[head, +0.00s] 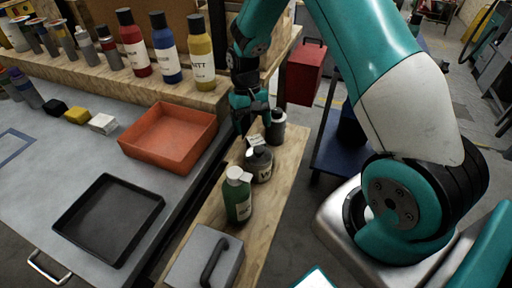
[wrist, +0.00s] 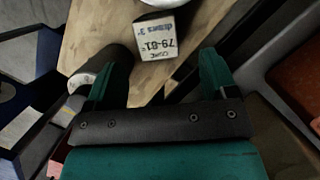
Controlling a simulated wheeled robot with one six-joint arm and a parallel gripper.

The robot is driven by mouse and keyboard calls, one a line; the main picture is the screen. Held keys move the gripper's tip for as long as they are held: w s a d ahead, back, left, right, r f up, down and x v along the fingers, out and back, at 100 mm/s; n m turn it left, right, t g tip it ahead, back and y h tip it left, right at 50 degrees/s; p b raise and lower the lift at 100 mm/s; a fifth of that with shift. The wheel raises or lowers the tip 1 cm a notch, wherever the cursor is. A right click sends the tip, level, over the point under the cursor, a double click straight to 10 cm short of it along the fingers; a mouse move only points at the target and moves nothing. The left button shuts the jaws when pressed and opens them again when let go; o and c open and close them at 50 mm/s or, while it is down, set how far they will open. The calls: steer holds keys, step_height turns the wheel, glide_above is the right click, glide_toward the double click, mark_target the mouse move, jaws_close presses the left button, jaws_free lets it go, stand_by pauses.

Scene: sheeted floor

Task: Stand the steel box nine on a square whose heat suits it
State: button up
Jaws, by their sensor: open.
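My gripper (head: 250,108) is open above the wooden plank at its far end. In the wrist view my gripper (wrist: 165,62) has its two teal fingers apart, with a small block (wrist: 157,38) marked "79-81" showing between them; whether they touch it I cannot tell. In the head view the block's pale label (head: 255,139) shows just below the gripper. A grey metal-looking box (head: 196,262) with a dark handle sits at the plank's near end; no nine is readable on it. A blue-outlined square (head: 12,146) lies on the bench at far left, partly cut off.
On the plank (head: 283,172) stand a green bottle (head: 238,200), a grey bottle (head: 259,164) and a dark bottle (head: 275,128). The bench holds an orange tray (head: 170,137), a black tray (head: 108,218) and small blocks (head: 77,115). Several bottles line a shelf behind.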

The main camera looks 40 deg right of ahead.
mark_target(255, 139)
steer(key=x, duration=0.5)
steer(key=shift+s+p, duration=0.15)
steer(key=shift+p, duration=0.25)
steer(key=shift+d, duration=0.1)
steer(key=c, duration=1.3)
steer(key=shift+r, duration=0.1)
